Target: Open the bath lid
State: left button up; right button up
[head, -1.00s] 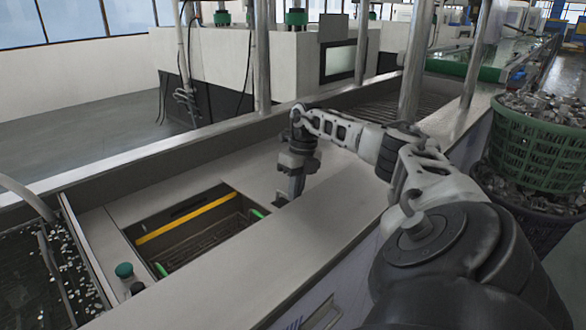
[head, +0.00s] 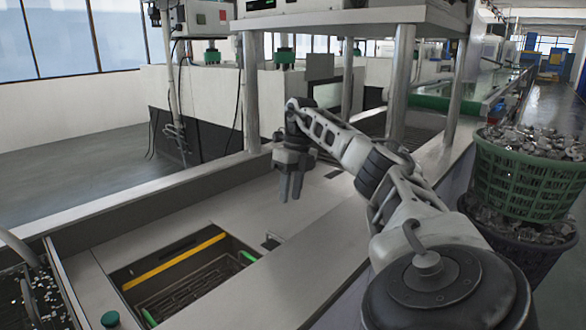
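The bath (head: 185,285) is an uncovered rectangular opening in the steel counter. It has a yellow bar along its far side, green strips at its ends and a dark mesh basket inside. Just right of it, a flat steel panel that looks like the bath lid (head: 262,226) lies level with the counter, with a small dark grip (head: 271,243) near the opening's edge. My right gripper (head: 290,194) points down above and beyond this grip, apart from it and empty. Its two fingers show a narrow gap. My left gripper is out of view.
A green button (head: 110,319) is at the lower left, near a tray of small pale pieces (head: 30,300). Steel posts (head: 251,95) carry a shelf above the counter. A green basket of metal parts (head: 525,180) stands on the right. The counter around the opening is clear.

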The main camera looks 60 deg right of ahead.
pick_arm(q)
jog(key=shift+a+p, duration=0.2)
jog(key=shift+p, duration=0.35)
pick_arm(e)
jog(key=r, duration=0.2)
jog(key=d+r, duration=0.1)
jog(key=r, duration=0.1)
jog(key=shift+s+r, duration=0.1)
jog(key=shift+r, duration=0.2)
jog(key=shift+a, duration=0.1)
jog(key=b, duration=0.3)
send_near(284, 240)
jog(key=f, duration=0.4)
jog(key=a+f, duration=0.1)
jog(key=f, duration=0.2)
jog(key=shift+w+a, duration=0.1)
jog(key=shift+w, duration=0.1)
jog(key=shift+f, duration=0.3)
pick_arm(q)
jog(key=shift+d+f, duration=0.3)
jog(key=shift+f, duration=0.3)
pick_arm(e)
jog(key=shift+w+a, duration=0.1)
jog(key=shift+a, duration=0.2)
